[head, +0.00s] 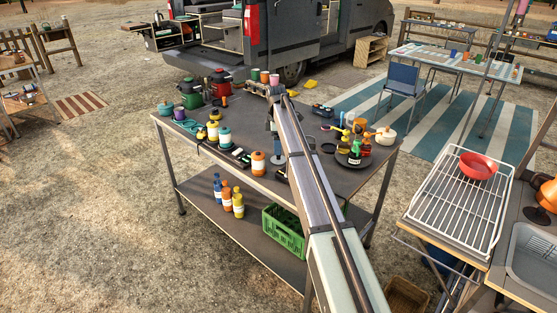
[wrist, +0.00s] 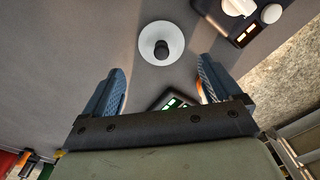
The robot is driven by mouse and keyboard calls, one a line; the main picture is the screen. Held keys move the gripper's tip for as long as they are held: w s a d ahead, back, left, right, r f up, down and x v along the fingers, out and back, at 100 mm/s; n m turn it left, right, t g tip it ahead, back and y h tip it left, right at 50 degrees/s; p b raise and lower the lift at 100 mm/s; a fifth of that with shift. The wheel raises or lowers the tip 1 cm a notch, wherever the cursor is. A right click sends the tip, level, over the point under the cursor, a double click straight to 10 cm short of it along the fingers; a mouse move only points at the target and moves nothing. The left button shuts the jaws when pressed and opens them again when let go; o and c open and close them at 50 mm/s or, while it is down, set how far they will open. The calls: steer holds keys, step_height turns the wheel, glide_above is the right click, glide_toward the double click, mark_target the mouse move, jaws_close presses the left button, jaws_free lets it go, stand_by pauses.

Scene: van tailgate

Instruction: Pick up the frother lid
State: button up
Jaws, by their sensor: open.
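In the wrist view a round pale grey lid with a black knob, which looks like the frother lid (wrist: 148,48), lies on the dark table top. It sits beyond and between the fingertips of my gripper (wrist: 161,70). The two blue fingers are wide apart with nothing between their tips, and they do not touch the lid. In the head view my arm reaches over the table, and its far end hides much of the spot around the gripper.
In the wrist view a dark device with green lights (wrist: 172,103) lies below the lid, between the fingers. A dark box with white knobs (wrist: 236,26) is at the upper right. In the head view bottles, jars and pots crowd the table (head: 202,148) on both sides of my arm.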

mark_target(278, 157)
steer(key=shift+s+d+f, duration=0.1)
steer(key=shift+d+f, duration=0.05)
steer(key=shift+f, duration=1.3)
steer(key=shift+s+d+f, duration=0.1)
steer(key=shift+d+f, duration=0.05)
steer(key=shift+f, duration=1.25)
steer(key=c, duration=1.3)
steer(key=shift+o, duration=0.2)
